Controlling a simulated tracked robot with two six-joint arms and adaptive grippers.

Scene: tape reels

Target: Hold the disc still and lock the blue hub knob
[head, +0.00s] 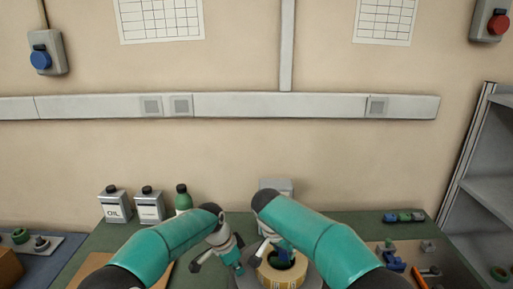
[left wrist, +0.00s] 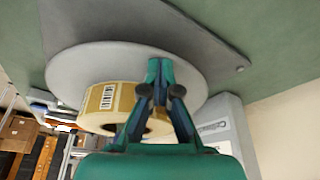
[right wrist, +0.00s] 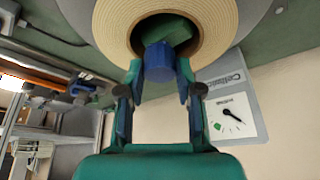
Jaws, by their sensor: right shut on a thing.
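The grey disc (left wrist: 75,72) lies flat on a dark grey base plate and carries a cream tape roll (left wrist: 98,92) with a barcode label. The blue hub knob (right wrist: 160,62) sits in the roll's core, over a green hub piece (right wrist: 178,32). My right gripper (head: 279,250) is shut on the knob, its fingers on either side of it in the right wrist view (right wrist: 160,72). My left gripper (head: 239,270) has its fingertips together over the disc beside the roll, also in the left wrist view (left wrist: 162,68). I cannot tell whether its tips touch the disc.
A grey box with a dial (right wrist: 225,110) stands behind the disc. Oil cans (head: 115,205) and a green bottle (head: 183,198) stand back left. A tray with blue parts (head: 393,262) and an orange tool lies at the right.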

